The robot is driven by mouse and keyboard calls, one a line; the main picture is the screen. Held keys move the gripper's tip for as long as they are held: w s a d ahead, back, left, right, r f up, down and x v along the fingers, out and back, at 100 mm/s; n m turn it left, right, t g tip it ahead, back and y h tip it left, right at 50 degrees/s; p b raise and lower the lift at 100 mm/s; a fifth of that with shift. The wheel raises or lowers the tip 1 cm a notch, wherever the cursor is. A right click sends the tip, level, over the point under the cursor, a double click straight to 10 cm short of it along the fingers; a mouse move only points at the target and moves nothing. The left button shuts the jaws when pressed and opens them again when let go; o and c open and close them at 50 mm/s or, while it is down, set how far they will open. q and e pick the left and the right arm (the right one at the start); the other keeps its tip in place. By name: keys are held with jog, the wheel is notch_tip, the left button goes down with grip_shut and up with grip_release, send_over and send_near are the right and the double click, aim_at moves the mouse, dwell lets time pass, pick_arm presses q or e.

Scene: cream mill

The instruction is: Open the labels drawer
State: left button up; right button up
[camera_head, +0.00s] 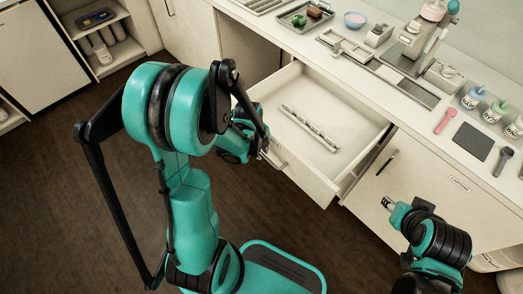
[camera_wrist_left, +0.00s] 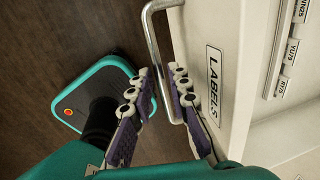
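The labels drawer (camera_head: 346,112) stands pulled well out from the white counter in the head view. A row of small labelled pieces (camera_head: 310,128) lies inside it. Its front carries a "LABELS" plate (camera_wrist_left: 214,86) in the left wrist view. In the head view my left gripper (camera_head: 264,150) is at the drawer front, partly hidden by my arm. My right gripper (camera_head: 388,204) is at the lower right, clear of the drawer; its fingers are too small to judge.
The counter above holds a tray (camera_head: 298,25) with small items, a pink bowl (camera_head: 355,20), a machine (camera_head: 420,40), a dark mat (camera_head: 472,141) and several jars. A closed cabinet front (camera_head: 415,180) is right of the drawer. Open dark floor (camera_head: 50,190) lies left.

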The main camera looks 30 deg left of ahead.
dwell(0.3)
pick_arm(q)
jog(key=r, duration=0.4)
jog(key=s+r, duration=0.1)
jog(key=r, duration=0.3)
jog(key=s+r, duration=0.1)
jog(key=r, duration=0.2)
jog(key=shift+a+r, duration=0.35)
jog(key=shift+r, duration=0.05)
jog(key=shift+s, duration=0.1)
jog(key=s+d+r+n+t, duration=0.1)
jog(key=s+d+r+n, duration=0.1)
jog(key=n, duration=0.5)
jog(key=s+d+r+n+t, duration=0.2)
jog(key=d+n, duration=0.1)
jog(key=n, duration=0.4)
jog(key=s+d+r+n+t, duration=0.2)
jog(key=n, duration=0.6)
jog(key=shift+s+d+r+y, duration=0.15)
jog(key=shift+d+y, duration=0.15)
jog(key=shift+y, duration=0.1)
